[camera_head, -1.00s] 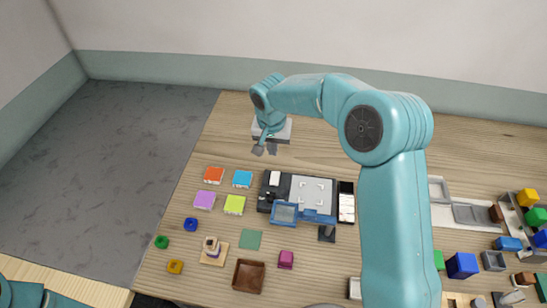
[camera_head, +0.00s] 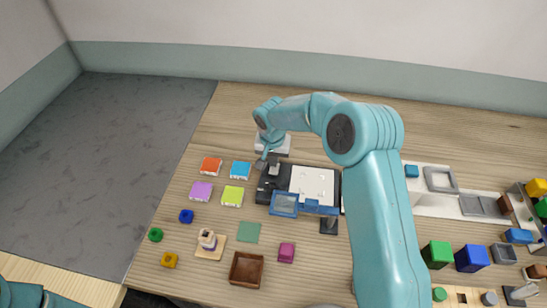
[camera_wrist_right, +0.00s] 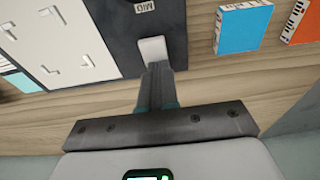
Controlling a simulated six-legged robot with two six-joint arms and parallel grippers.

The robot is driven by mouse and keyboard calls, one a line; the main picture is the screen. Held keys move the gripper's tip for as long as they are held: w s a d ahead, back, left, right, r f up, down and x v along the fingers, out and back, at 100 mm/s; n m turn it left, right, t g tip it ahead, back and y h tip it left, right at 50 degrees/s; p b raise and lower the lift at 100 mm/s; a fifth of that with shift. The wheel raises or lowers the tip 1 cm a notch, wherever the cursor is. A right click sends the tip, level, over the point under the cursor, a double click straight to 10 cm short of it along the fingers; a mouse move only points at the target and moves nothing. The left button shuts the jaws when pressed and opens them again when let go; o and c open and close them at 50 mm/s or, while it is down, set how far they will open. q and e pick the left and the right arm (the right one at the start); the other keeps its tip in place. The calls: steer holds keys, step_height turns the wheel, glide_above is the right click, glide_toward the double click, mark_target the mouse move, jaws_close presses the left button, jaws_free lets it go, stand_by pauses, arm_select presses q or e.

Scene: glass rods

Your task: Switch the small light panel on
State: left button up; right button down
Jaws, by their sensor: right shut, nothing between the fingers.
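The small light panel is a black unit (camera_head: 265,197) with a bright white plate (camera_head: 315,183) that carries thin corner marks; the plate looks lit. The plate also shows at the upper left of the right wrist view (camera_wrist_right: 60,45). A pale switch (camera_wrist_right: 152,48) sits on the black part, below a label reading MID. My right gripper (camera_head: 265,163) is shut and empty at the panel's far left corner. In the right wrist view its fingertips (camera_wrist_right: 159,68) are right at the switch and hide its near end; I cannot tell if they touch. My left gripper is out of view.
A blue-framed magnifier (camera_head: 285,204) on a stand is at the panel's near edge. Orange (camera_head: 210,166), blue (camera_head: 241,170), purple and lime boxes lie left. A brown tray (camera_head: 247,270) is nearer. Blocks and grey trays fill the right. The far table strip is clear.

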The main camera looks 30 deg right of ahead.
steer(key=shift+s+a+f+b, duration=0.1)
steer(key=shift+a+f+b, duration=0.1)
steer(key=shift+b, duration=0.25)
steer(key=shift+s+a+r, duration=0.15)
steer(key=shift+s+a, duration=0.05)
steer(key=shift+s, duration=0.1)
steer(key=shift+b, duration=0.3)
